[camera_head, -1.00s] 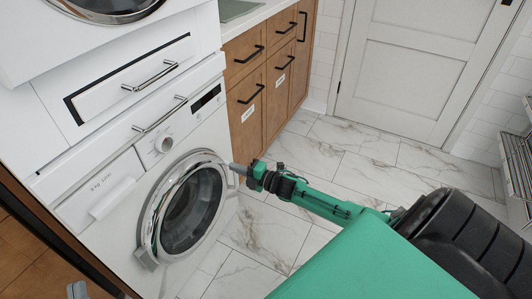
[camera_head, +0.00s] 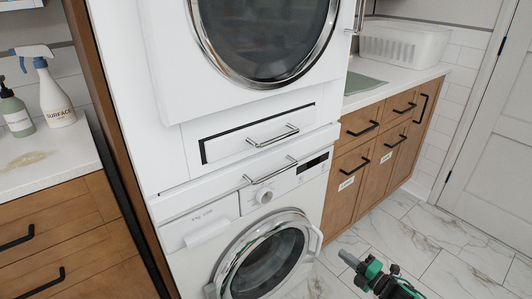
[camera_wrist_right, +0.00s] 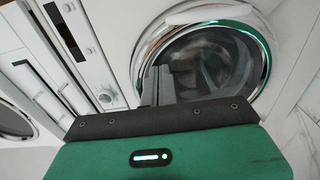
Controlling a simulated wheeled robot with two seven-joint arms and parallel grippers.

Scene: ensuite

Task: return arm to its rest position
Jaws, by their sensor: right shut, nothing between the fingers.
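My right gripper (camera_head: 347,257) shows low in the head view, at the end of my green and black arm. It stands in front of and to the right of the lower washing machine (camera_head: 218,232), apart from its round door (camera_head: 262,262). In the right wrist view the gripper fingers (camera_wrist_right: 157,84) are together with nothing between them, and the round door shows behind them. The door looks closed. My left gripper is not in view.
A second machine (camera_head: 172,60) is stacked above. A counter (camera_head: 75,150) at left holds a spray bottle (camera_head: 55,95) and a green bottle (camera_head: 14,112). The marble floor (camera_head: 425,240) is clear.

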